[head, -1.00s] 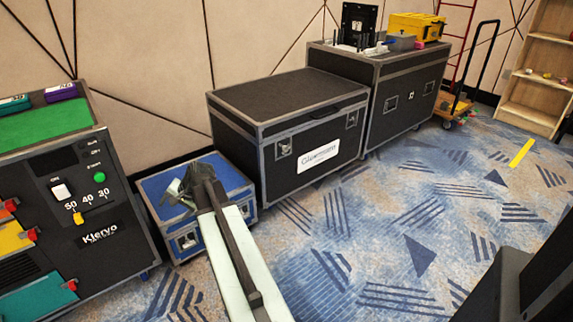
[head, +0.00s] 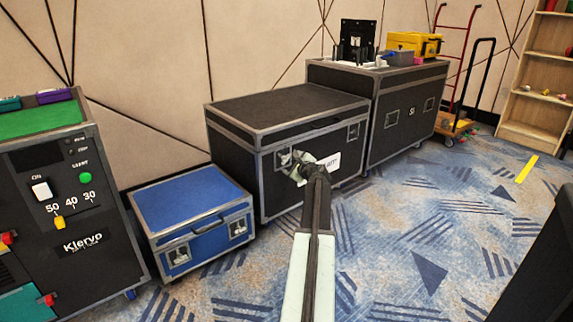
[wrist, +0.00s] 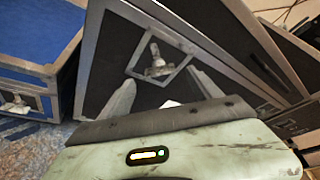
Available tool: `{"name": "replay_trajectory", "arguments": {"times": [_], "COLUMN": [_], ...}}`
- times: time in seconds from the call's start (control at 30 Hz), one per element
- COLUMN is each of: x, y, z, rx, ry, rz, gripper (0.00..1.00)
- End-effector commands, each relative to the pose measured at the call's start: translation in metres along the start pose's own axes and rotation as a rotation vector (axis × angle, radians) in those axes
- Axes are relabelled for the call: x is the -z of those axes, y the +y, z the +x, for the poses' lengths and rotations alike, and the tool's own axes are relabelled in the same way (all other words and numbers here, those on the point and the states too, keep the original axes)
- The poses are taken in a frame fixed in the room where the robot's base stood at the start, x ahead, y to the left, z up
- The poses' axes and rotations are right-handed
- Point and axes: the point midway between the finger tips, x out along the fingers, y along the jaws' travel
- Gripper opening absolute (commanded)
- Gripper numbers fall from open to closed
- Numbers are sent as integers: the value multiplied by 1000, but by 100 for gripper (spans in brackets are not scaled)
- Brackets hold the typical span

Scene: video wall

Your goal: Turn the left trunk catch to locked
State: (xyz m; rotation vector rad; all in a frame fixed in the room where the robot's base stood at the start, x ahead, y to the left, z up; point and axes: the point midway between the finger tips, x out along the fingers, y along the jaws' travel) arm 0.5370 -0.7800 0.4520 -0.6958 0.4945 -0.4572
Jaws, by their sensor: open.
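The black trunk (head: 285,108) with grey metal edges stands against the wall, lid shut. Its left catch (head: 283,158) is on the front face, partly hidden by my gripper in the head view. In the wrist view the catch (wrist: 157,70) shows as a pale metal T-shaped piece in a grey-framed recess. My gripper (wrist: 162,92) is open and empty, its two fingers apart below and on either side of the catch. I cannot tell whether they touch the trunk. My gripper also shows in the head view (head: 296,165). The trunk's right catch (head: 353,131) is clear of it.
A blue case (head: 190,195) stands close to the trunk's left. A control cabinet (head: 75,215) is further left. A taller black case (head: 400,115) with a yellow box (head: 415,44) adjoins on the right. The carpet (head: 400,225) in front is open.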

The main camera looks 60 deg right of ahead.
Motion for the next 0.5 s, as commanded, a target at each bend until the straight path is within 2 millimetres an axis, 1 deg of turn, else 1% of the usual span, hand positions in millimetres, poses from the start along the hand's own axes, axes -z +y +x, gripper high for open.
{"name": "replay_trajectory", "arguments": {"times": [0.03, 0.1, 0.2, 0.3, 0.47, 0.5], "x": [2, 2, 1, 0, -1, -1], "y": [0, 1, 1, 1, 1, 1], "z": [14, 28, 43, 48, 46, 46], "rx": [0, -1, -2, -2, -2, -2], "ry": [-1, -1, -1, 0, 0, 0], "rz": [0, -1, -2, -2, -2, -2], "gripper": [73, 73, 73, 73, 73, 70]}}
